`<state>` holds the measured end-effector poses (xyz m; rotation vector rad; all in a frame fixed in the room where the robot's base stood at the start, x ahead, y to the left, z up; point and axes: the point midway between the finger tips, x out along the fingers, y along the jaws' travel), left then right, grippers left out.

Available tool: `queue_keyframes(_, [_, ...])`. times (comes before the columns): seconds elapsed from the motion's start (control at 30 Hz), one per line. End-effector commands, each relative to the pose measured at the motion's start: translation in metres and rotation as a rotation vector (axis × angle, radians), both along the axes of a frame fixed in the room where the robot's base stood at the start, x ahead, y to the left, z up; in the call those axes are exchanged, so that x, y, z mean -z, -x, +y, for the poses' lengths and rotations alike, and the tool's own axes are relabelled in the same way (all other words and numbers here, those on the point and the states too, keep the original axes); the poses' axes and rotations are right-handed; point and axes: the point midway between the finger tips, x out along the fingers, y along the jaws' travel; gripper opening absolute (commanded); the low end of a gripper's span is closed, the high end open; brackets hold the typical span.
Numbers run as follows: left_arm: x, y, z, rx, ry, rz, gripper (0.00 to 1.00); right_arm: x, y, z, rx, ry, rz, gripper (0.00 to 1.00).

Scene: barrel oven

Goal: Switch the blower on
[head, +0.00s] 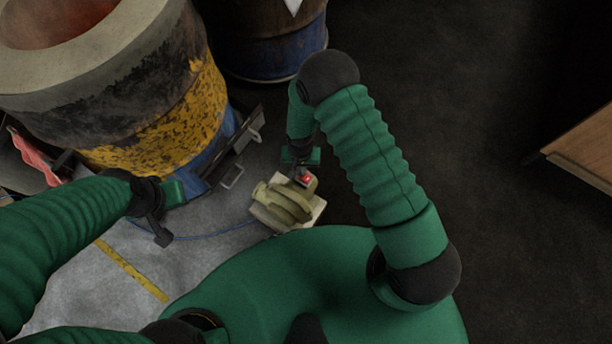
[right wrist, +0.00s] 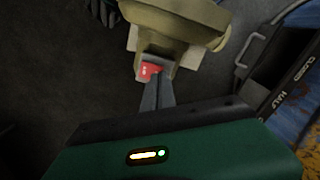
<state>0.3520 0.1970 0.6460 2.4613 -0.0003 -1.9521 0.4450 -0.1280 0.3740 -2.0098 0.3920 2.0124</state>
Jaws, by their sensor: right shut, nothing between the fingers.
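The blower (head: 281,205) is a beige-yellow rounded housing on a pale base, standing on the floor to the right of the barrel oven. A red switch (head: 306,179) sits on a small box at its upper right edge. My right gripper (head: 303,174) is shut and empty, with its tips at the switch. In the right wrist view the closed fingers (right wrist: 157,84) reach the red switch (right wrist: 149,71) and cover part of it, below the blower body (right wrist: 175,22). I cannot tell whether they press it. My left gripper (head: 162,236) hangs left of the blower, its jaw state unclear.
The barrel oven (head: 150,120), yellow and blue with a thick rim, stands at the upper left. A metal handle (head: 232,177) sticks out at its base. A blue-based drum (head: 275,65) stands behind. A wooden table (head: 585,150) is at the far right. Dark floor between is free.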

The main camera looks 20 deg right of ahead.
Motion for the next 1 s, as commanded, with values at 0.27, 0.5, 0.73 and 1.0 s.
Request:
queue_keyframes(0.27, [0.003,0.000,0.000,0.000,0.000,0.000,0.00,0.005,0.000,0.000,0.000,0.000,0.000,0.00])
queue_keyframes(0.5, [0.006,0.000,0.000,0.000,0.000,0.000,0.00,0.008,0.000,0.000,0.000,0.000,0.000,0.00])
queue_keyframes(0.73, [0.008,0.000,0.000,0.000,0.000,0.000,0.00,0.012,0.000,0.000,0.000,0.000,0.000,0.00])
queue_keyframes(1.0, [-0.008,0.000,0.000,0.000,0.000,0.000,0.00,-0.006,0.000,0.000,0.000,0.000,0.000,0.00])
